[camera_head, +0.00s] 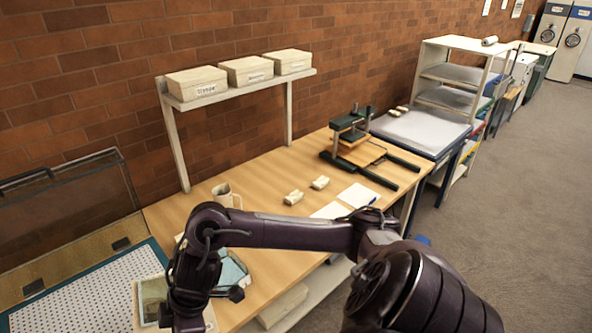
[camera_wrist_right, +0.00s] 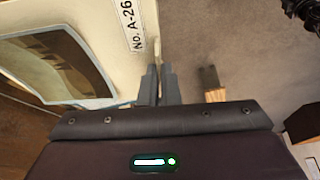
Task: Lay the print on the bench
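The print (camera_wrist_right: 60,60) is a picture in a cream mount with a "No. A-26" label, filling the left of the right wrist view. In the head view the print (camera_head: 152,297) shows at lower left, partly hidden behind my right wrist. My right gripper (camera_wrist_right: 159,72) has its dark fingers close together on the mount's edge, with a thin cream strip between them. In the head view my right arm hides its fingers. The wooden bench (camera_head: 262,201) runs along the brick wall. I cannot tell whether the print touches a surface. My left gripper is out of view.
A teal-edged dotted surface (camera_head: 80,298) lies at lower left. A mug (camera_head: 226,195), two small pale blocks (camera_head: 293,197), white sheets (camera_head: 357,195) and a dark press (camera_head: 350,130) stand on the bench. A shelf (camera_head: 240,88) above holds three boxes. Floor is open at right.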

